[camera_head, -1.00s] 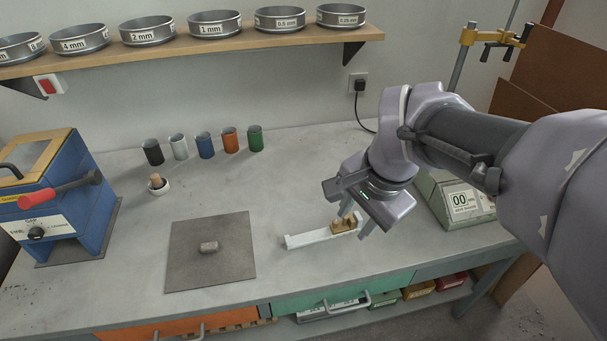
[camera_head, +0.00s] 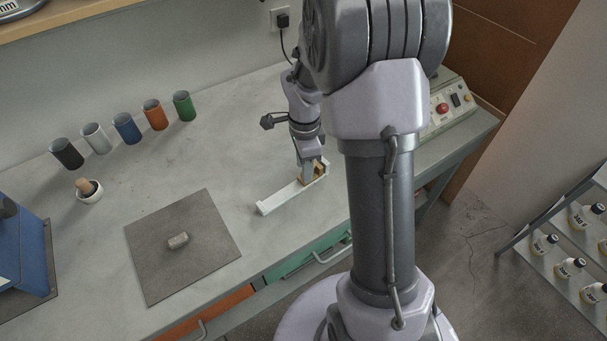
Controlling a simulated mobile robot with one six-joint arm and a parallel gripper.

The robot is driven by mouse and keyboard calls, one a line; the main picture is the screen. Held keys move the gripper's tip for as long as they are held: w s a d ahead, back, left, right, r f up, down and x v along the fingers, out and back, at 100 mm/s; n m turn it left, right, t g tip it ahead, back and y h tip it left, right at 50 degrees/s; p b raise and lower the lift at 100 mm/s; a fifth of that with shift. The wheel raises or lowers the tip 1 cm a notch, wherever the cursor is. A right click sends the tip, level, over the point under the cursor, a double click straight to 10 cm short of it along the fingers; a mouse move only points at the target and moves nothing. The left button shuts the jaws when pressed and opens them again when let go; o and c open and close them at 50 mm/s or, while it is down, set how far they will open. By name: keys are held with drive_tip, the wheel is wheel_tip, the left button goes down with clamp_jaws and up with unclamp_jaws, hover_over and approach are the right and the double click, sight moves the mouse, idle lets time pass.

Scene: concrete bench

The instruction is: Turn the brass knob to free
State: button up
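A small brass-coloured piece (camera_head: 320,172) sits at the right end of a narrow white tray (camera_head: 282,199) on the bench. No separate knob can be made out on it at this size. My gripper (camera_head: 309,173) points down at the left side of the brass piece, its fingertips close to it or touching; I cannot tell which. My wrist hides part of the fingers, so whether they are closed on the piece does not show.
A grey lump (camera_head: 177,241) lies on a dark square mat (camera_head: 205,215) left of the tray. Several coloured cups (camera_head: 126,127) and a mortar with pestle (camera_head: 89,190) stand behind. A blue machine (camera_head: 24,255) stands at the left edge. Bare bench surrounds the tray.

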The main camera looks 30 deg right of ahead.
drive_tip(key=shift+f, duration=0.7)
drive_tip(key=shift+c, duration=0.5)
clamp_jaws()
drive_tip(key=n+p, duration=0.2)
drive_tip(key=n, duration=0.3)
drive_tip(key=shift+r+n, duration=0.15)
drive_tip(key=shift+n, duration=0.25)
drive_tip(key=n+p, duration=0.2)
drive_tip(key=n, duration=0.4)
